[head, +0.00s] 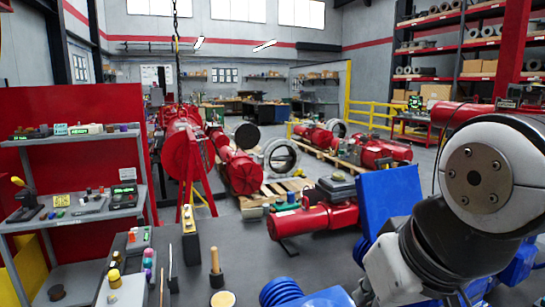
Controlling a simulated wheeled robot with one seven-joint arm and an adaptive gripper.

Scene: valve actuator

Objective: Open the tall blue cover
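A flat, upright blue panel (388,200), which looks like the tall blue cover, stands right of centre, slightly tilted. My white and black arm hides its lower right part, so I cannot tell whether it is open or closed. More blue parts show low in the picture: a ribbed round one (281,292) at the bottom centre and a piece (521,262) behind my arm at the right. My arm fills the lower right. I cannot make out my gripper's fingers.
A red cylinder actuator (312,221) lies on the dark table (235,262) left of the panel. A wooden-handled tool (215,262) stands at the front. A grey shelf (82,142) with small items is at the left. Large red actuators and pallets stand on the floor behind.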

